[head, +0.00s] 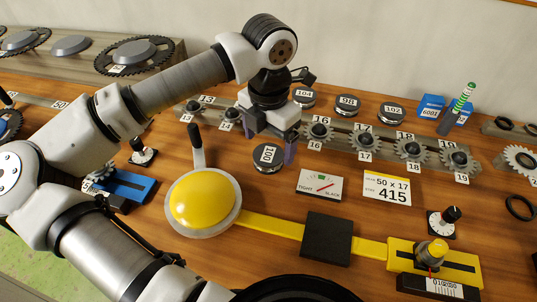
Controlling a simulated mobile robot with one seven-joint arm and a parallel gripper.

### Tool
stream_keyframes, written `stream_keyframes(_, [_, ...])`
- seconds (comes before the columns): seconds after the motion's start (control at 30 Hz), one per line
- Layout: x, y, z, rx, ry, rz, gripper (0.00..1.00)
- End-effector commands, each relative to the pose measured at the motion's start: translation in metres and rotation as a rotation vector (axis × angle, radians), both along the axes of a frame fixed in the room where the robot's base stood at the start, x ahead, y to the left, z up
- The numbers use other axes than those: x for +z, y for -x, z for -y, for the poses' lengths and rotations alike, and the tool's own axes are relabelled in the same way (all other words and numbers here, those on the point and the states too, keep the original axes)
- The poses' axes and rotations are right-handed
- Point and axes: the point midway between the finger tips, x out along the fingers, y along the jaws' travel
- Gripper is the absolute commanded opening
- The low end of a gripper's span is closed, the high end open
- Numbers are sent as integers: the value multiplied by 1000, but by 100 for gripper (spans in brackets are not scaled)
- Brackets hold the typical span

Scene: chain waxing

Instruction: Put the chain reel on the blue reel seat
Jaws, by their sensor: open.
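No part is plainly marked as the chain reel. A likely candidate is the black round puck (268,157) labelled 100, lying flat on the wooden bench. My gripper (271,143) points down close above and behind it, open, with one finger to each side; I cannot tell whether they touch it. Similar pucks labelled 104 (304,97), 018 (346,105) and 102 (392,114) stand at the back. A blue block (137,186) at left, partly hidden by my arm, may be the blue reel seat; its top looks flat.
A yellow dome (204,201) with a lever stands left of centre, joined by a yellow strip to a black block (326,239). A numbered sprocket rail (385,147) runs behind. Small blue boxes (432,107) stand at back right.

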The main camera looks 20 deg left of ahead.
Motion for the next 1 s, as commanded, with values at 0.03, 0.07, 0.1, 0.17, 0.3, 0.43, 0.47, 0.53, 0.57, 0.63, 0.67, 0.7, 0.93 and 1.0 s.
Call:
stream_keyframes(0.03, [-4,-1,0,-2,3,-4,87])
stream_keyframes(0.07, [-8,-3,-1,-1,4,-4,87])
stream_keyframes(0.1, [-14,-4,-2,-1,4,-3,87])
stream_keyframes(0.17, [-25,-5,-2,-1,4,-3,87])
stream_keyframes(0.3, [-39,-5,-2,-2,2,-2,87])
stream_keyframes(0.43, [-42,-5,-3,-2,0,1,87])
stream_keyframes(0.47, [-42,-6,-3,-1,0,0,87])
stream_keyframes(0.53, [-42,-6,-3,-1,0,0,87])
stream_keyframes(0.57, [-42,-6,-3,-1,0,0,85])
stream_keyframes(0.63, [-42,-6,-3,-1,0,0,76])
stream_keyframes(0.67, [-42,-6,-3,-1,0,0,72])
stream_keyframes(0.7, [-42,-5,-3,-1,0,0,67])
stream_keyframes(0.93, [-42,-5,-3,-1,0,0,37])
stream_keyframes(1.0, [-42,-6,-3,-1,0,0,28])
